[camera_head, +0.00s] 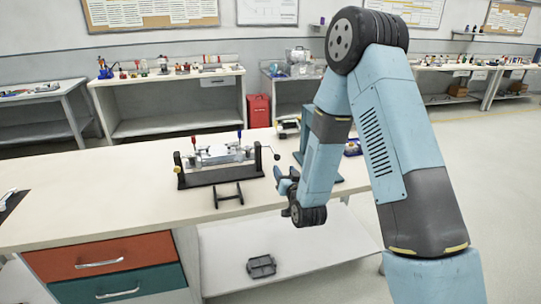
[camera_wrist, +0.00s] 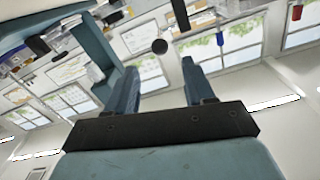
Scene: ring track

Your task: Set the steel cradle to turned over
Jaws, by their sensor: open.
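The steel cradle (camera_head: 218,156) sits in a black stand (camera_head: 212,177) on the bench in the head view. Its grey top looks roughly level.
A small black rack (camera_head: 228,196) lies in front of the stand. The bench (camera_head: 110,205) is clear at the left front. A dark grey part (camera_head: 261,266) lies on the lower shelf.

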